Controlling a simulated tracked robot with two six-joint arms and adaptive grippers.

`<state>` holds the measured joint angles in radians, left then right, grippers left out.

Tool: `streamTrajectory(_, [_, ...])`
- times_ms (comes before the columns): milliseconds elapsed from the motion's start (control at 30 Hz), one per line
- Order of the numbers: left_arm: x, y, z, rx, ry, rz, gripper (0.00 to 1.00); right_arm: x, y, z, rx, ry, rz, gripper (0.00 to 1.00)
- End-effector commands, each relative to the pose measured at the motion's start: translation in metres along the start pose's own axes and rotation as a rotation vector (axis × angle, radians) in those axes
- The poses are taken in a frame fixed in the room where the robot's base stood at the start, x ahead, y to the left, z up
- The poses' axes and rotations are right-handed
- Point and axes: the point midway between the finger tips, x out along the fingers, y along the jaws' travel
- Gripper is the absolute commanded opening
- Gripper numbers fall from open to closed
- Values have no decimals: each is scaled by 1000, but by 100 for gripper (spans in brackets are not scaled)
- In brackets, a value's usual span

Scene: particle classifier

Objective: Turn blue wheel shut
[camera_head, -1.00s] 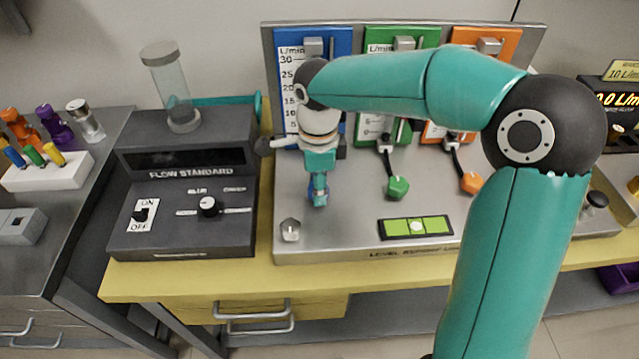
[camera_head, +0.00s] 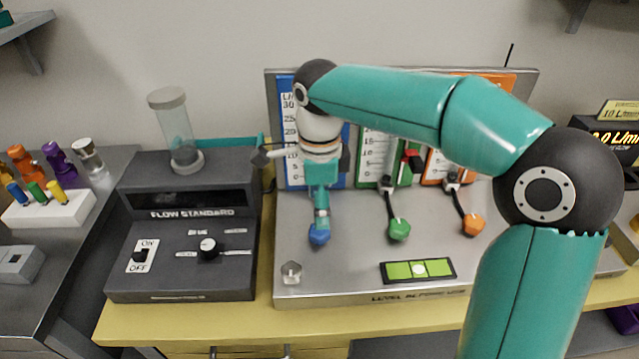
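The blue wheel (camera_head: 319,234) is at the lower end of the blue flow meter (camera_head: 288,140), on the left of the grey panel. My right arm comes in from the right and reaches across above the panel. My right gripper (camera_head: 320,214) points down at the blue wheel, with its teal fingers at the wheel's upper side. The fingers overlap the wheel in this view. I cannot tell whether they grip it or only touch it. My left gripper is not in view.
A green wheel (camera_head: 398,229) and an orange wheel (camera_head: 473,225) stand to the right on the panel. A green level (camera_head: 418,270) and a small grey knob (camera_head: 291,272) are in front. The dark flow standard box (camera_head: 185,240) stands close on the left.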

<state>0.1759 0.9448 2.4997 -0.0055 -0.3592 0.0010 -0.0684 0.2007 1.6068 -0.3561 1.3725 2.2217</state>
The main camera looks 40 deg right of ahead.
Motion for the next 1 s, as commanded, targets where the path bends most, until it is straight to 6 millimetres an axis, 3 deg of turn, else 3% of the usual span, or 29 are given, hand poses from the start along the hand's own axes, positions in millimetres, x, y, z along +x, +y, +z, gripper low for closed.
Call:
streamTrajectory(100, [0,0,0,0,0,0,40,-23,0,1,0,-2,-3,68])
streamTrajectory(333, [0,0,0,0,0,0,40,-48,0,0,0,0,-1,68])
streamTrajectory(1000, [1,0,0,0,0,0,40,-50,0,0,0,1,1,68])
